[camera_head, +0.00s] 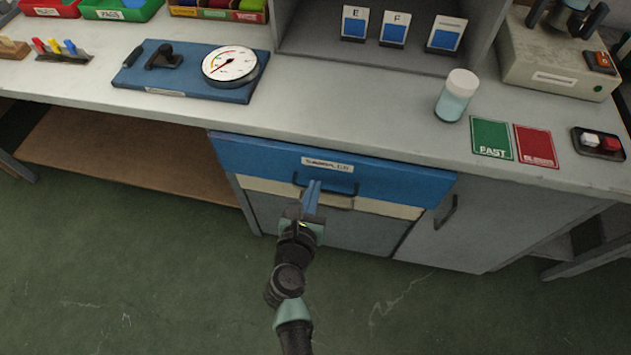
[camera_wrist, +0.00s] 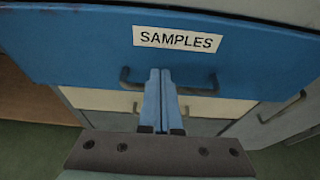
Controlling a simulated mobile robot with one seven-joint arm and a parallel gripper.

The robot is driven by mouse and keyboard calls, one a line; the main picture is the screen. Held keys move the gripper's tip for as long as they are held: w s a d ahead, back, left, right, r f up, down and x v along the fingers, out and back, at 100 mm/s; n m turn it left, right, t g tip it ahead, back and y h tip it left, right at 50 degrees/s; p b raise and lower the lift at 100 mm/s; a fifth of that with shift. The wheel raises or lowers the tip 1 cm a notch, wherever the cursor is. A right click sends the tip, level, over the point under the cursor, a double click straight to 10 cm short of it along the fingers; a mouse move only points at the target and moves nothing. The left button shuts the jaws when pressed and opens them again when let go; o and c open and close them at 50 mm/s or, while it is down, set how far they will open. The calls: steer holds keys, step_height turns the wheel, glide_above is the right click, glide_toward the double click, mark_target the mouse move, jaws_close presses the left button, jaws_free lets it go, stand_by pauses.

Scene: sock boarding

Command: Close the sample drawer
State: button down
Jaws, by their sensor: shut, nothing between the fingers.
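The sample drawer has a blue front (camera_head: 250,158) with a white "SAMPLES" label, just under the counter edge. No open drawer interior shows, and I cannot tell whether the front is fully flush. Its blue front (camera_wrist: 70,50) fills the upper wrist view. The drawer's dark bar handle (camera_wrist: 205,91) runs behind my fingers. My gripper (camera_head: 314,184) has blue fingers pressed together, empty, pointing at the middle of the drawer front below the label. The fingertips (camera_wrist: 159,72) overlap the handle in view; whether they touch the front is unclear.
A cream drawer front (camera_head: 390,208) lies below, with a grey cabinet door (camera_head: 450,240) to the right. The green floor is clear.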

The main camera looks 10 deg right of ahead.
mark_target(319, 167)
steer(key=shift+w+d, duration=0.2)
steer(key=shift+w, duration=0.3)
steer(key=shift+w+d, duration=0.15)
steer(key=shift+w, duration=0.35)
steer(key=w, duration=0.2)
steer(key=w+d, duration=0.1)
steer(key=w, duration=0.1)
steer(key=shift+w+d, duration=0.15)
steer(key=shift+d, duration=0.05)
steer(key=shift+r, duration=0.25)
steer(key=shift+w, duration=0.1)
